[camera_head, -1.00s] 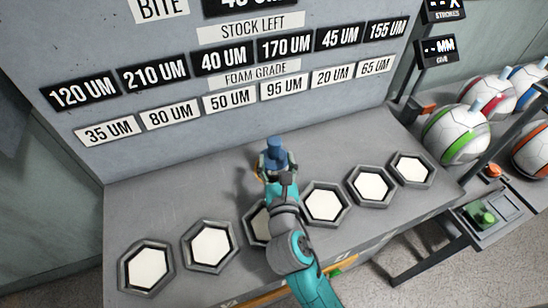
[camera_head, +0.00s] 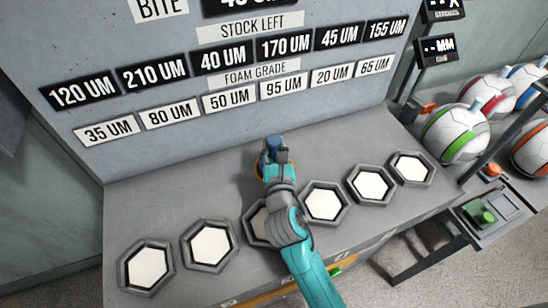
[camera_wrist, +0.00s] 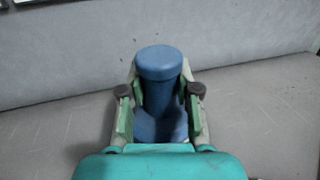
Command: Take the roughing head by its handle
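The roughing head (camera_head: 273,146) stands on the grey bench behind the row of hexagonal pads. Its blue handle has a wide round cap, and an orange edge shows low at its left in the head view. In the wrist view the handle (camera_wrist: 160,92) is upright, with a wider blue part below. My gripper (camera_head: 274,164) is at the handle, reaching in from the front. In the wrist view my gripper (camera_wrist: 160,116) has one green-padded finger on each side of the handle, with small gaps showing. The base is mostly hidden by my gripper.
Hexagonal frames with white pads line the bench, such as the far-left one (camera_head: 147,267); my arm partly covers one. A panel of labels (camera_head: 230,60) rises behind. Striped balls (camera_head: 455,134) and a small green-topped unit (camera_head: 487,216) are at the right.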

